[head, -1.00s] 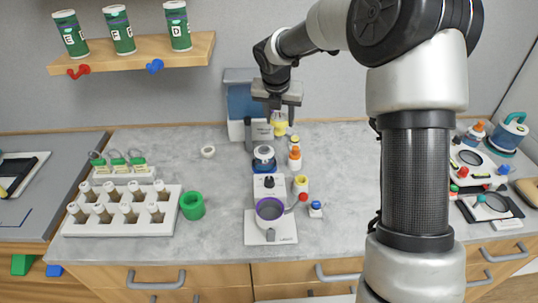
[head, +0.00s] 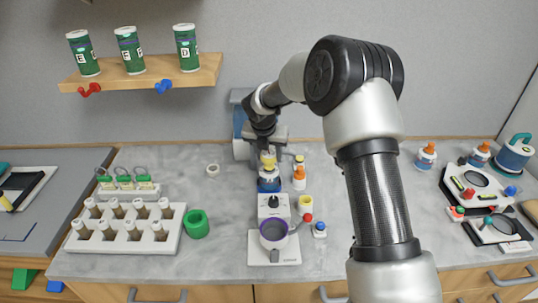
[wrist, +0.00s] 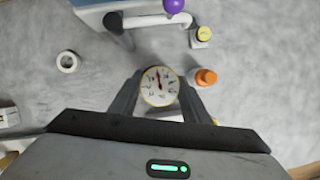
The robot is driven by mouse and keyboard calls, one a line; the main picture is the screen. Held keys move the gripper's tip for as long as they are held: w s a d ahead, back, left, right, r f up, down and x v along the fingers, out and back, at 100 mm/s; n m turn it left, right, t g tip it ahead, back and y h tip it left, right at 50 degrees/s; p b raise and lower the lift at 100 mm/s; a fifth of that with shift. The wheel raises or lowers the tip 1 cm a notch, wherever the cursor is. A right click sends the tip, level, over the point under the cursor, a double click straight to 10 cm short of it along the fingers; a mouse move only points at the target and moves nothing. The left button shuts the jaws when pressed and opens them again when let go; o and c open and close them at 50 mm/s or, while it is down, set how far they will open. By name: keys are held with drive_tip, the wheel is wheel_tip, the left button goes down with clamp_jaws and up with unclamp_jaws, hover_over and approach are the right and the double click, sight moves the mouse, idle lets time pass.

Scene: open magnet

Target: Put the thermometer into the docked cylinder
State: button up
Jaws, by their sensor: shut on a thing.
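The thermometer (wrist: 160,86) has a round white dial with a yellow rim and a red needle. It sits between the fingers of my gripper (wrist: 160,100) in the wrist view, dial towards the camera. In the head view the yellow part of the thermometer (head: 268,160) shows below my gripper (head: 267,148). Directly under it in that picture is a blue-collared cylinder (head: 268,184), behind the white device and apparently the docked one. The thermometer hides its top, so I cannot tell whether they touch. My gripper is shut on the thermometer.
A white device with a purple-ringed pan (head: 273,234) stands in front. An orange-capped bottle (head: 299,178) and a yellow-topped jar (head: 305,204) stand close on the right. A blue-grey machine (head: 241,125) is behind.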

drive_tip(key=shift+f, duration=0.35)
drive_tip(key=o, duration=1.1)
drive_tip(key=shift+r, duration=0.1)
